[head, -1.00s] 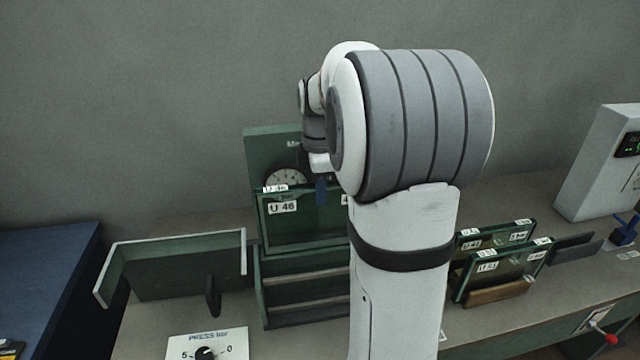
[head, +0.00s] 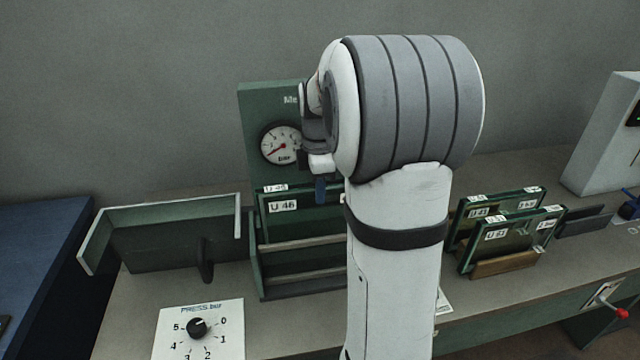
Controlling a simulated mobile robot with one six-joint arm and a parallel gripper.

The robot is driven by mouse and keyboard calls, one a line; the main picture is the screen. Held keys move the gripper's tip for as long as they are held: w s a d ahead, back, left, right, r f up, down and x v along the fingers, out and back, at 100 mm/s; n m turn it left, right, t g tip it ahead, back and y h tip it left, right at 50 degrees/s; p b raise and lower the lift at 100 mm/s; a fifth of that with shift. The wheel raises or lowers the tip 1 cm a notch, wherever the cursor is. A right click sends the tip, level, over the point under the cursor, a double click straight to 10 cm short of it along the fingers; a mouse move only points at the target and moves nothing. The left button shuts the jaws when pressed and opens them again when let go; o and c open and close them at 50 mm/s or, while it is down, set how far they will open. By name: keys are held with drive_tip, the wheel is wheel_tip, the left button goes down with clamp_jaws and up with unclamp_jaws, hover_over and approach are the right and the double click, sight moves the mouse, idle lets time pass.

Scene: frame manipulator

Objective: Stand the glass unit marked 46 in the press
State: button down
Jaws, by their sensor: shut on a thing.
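The glass unit marked 46 (head: 285,226) is a dark green framed pane with a white "U 46" label. It stands roughly upright in the press (head: 257,110), a green back panel with a front rack. Its lower part is hidden behind the rack's upper rail, so I cannot tell whether it rests on the bottom. My gripper (head: 320,188) is shut on the unit's upper edge. Only a blue finger shows; my arm hides the rest and the unit's right side.
A pressure gauge (head: 282,145) is on the press panel. Other glass units (head: 512,240) stand in a wooden rack at right. A grey box (head: 605,140) stands at far right.

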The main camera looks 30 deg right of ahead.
sight(319, 215)
drive_tip(key=shift+f+b, duration=2.25)
drive_tip(key=shift+f, duration=1.65)
drive_tip(key=c, duration=1.2)
unclamp_jaws()
wheel_tip(319, 215, up, 8)
drive_tip(key=s+a+f+m+t, duration=0.1)
drive_tip(key=s+a+f+m, duration=0.1)
drive_tip(key=s+a+m, duration=0.5)
drive_tip(key=s+a+f+m+t, duration=0.1)
drive_tip(key=s+a+f+m, duration=0.2)
drive_tip(key=s+a+m, duration=0.4)
drive_tip(key=s, duration=0.5)
drive_tip(key=shift+s+f+m+t, duration=0.2)
drive_tip(key=shift+f+m+t, duration=0.15)
drive_tip(key=shift+m+t, duration=0.05)
